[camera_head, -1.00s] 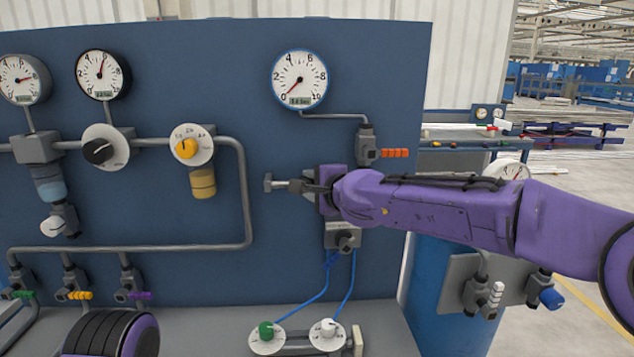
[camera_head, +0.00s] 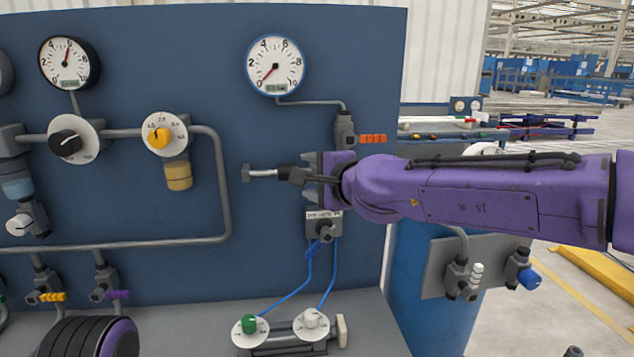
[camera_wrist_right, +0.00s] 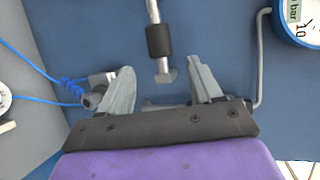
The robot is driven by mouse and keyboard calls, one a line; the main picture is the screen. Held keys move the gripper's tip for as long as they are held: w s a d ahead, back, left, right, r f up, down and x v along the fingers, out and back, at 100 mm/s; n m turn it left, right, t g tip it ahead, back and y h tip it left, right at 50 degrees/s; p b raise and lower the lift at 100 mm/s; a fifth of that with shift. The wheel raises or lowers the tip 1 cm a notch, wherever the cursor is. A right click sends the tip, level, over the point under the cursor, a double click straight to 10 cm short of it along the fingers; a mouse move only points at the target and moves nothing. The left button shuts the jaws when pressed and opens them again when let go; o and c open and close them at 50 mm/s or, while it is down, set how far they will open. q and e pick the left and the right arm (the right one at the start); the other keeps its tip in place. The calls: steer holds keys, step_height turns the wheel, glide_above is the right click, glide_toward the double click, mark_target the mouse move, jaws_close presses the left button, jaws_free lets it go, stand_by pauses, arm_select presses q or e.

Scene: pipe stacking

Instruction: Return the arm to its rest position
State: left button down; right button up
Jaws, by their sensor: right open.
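My right gripper (camera_head: 311,172) reaches in from the right in front of the blue panel. In the wrist view its two grey fingers (camera_wrist_right: 160,72) are spread apart. A metal rod with a black sleeve (camera_wrist_right: 158,40) lies ahead, its near end between the fingertips with gaps on both sides. In the head view this rod (camera_head: 263,173) points left and ends in a small crosspiece. Whether anything supports the rod behind is hidden. A black and purple part of mine shows at the bottom left; my left gripper is not in view.
The blue panel (camera_head: 270,215) carries gauges, grey pipes and valves. An orange-handled valve (camera_head: 372,139) is above the right gripper; a grey fitting (camera_head: 323,226) with blue hoses is below it. Green and white knobs (camera_head: 311,318) sit on the lower shelf.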

steer(key=shift+v, duration=1.1)
